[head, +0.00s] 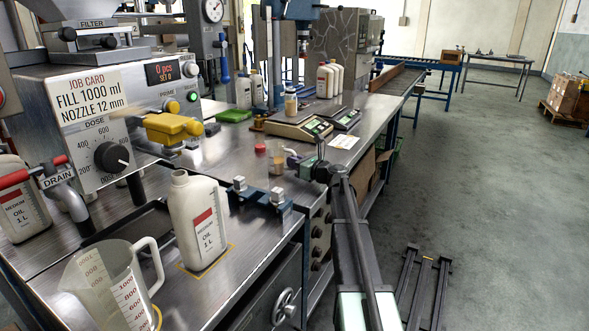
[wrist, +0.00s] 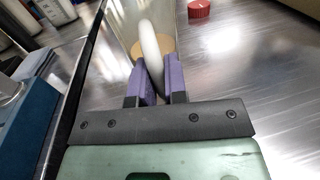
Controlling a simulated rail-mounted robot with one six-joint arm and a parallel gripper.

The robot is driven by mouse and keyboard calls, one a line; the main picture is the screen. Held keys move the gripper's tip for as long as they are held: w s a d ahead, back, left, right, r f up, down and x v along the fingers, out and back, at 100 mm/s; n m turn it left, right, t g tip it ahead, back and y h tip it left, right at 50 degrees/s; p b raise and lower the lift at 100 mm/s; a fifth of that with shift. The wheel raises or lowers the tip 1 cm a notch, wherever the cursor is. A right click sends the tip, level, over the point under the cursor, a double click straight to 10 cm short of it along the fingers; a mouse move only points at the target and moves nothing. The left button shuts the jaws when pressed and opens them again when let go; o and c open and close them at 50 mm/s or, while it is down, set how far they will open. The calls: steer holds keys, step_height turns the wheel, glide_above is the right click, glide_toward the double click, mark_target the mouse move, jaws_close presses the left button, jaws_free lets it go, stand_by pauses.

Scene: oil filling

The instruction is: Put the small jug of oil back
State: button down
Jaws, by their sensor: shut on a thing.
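The small jug (head: 277,167) is clear, with a little amber oil low in it. It is at the near edge of the metal bench in the head view, and whether it touches the bench is unclear. My gripper (head: 295,158) is just right of it. In the wrist view, the purple fingers of my gripper (wrist: 161,82) are shut on the pale curved handle of the small jug (wrist: 152,45). The jug's amber bottom shows behind the handle, and its upper rim is out of frame there.
A red cap (head: 260,148) lies beside the jug. Scales (head: 302,128) stand behind it. A blue fixture (head: 258,203), a white oil bottle (head: 198,222) and a large measuring jug (head: 108,283) stand nearer left. The filling machine (head: 105,120) is at left. Bare bench lies around the cap.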

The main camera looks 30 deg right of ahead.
steer(key=c, duration=1.1)
jaws_free()
steer(key=shift+c, duration=0.2)
steer(key=shift+s+r, duration=0.1)
steer(key=shift+s, duration=0.15)
steer(key=v, duration=1.1)
steer(key=shift+s+d, duration=0.15)
steer(key=shift+s, duration=0.1)
